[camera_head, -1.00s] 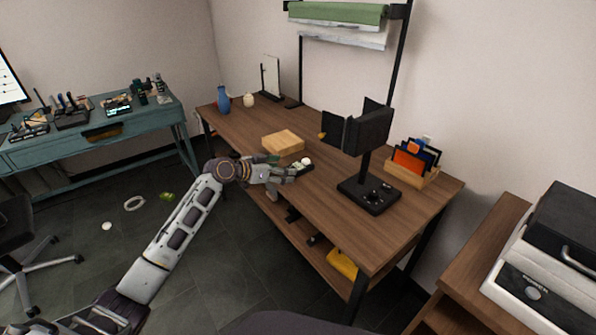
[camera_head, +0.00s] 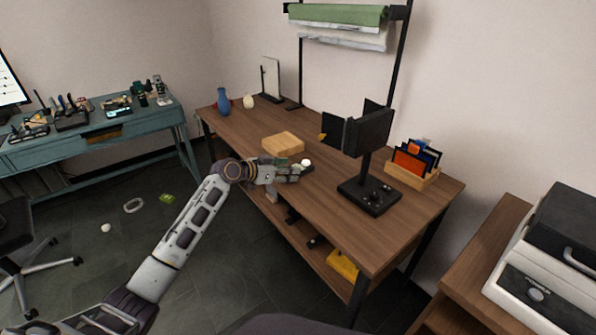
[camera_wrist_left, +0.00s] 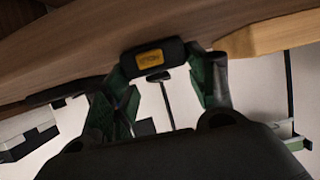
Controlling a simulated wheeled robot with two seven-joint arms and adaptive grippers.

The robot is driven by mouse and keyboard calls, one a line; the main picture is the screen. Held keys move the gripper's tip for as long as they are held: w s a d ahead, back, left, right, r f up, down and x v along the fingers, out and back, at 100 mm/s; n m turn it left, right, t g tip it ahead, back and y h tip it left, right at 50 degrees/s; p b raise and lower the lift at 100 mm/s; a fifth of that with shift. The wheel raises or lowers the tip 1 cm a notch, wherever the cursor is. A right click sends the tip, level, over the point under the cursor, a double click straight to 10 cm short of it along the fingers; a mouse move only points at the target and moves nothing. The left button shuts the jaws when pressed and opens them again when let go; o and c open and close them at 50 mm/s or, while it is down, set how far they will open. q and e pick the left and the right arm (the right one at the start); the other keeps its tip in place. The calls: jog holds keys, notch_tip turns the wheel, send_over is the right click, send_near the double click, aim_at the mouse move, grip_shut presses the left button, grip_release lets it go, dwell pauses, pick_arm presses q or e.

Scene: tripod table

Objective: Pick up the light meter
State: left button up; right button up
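The light meter (camera_head: 306,165) is a small dark device with a white dome, on the wooden table (camera_head: 240,135) near its front edge. In the left wrist view the light meter (camera_wrist_left: 153,58) is a black body with a yellow label. My left gripper (camera_head: 296,173) is at the meter. In the wrist view its green fingers (camera_wrist_left: 160,72) stand apart, one towards each end of the meter. I cannot tell whether they touch it. My right gripper is in neither view.
A wooden block (camera_head: 283,143) lies just behind the meter. A black stand with panels (camera_head: 369,192) is to its right, with a wooden card holder (camera_head: 412,176) farther right. A blue vase (camera_head: 223,103) stands at the far left end. A yellow item (camera_head: 343,265) is on the lower shelf.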

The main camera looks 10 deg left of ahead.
pick_arm(q)
jog(key=c, duration=0.5)
jog(key=shift+r, duration=0.1)
jog(key=shift+r, duration=0.5)
notch_tip(320, 180, up, 8)
jog(key=shift+f+p, duration=0.1)
jog(key=shift+p, duration=1.1)
jog(key=shift+r, duration=0.55)
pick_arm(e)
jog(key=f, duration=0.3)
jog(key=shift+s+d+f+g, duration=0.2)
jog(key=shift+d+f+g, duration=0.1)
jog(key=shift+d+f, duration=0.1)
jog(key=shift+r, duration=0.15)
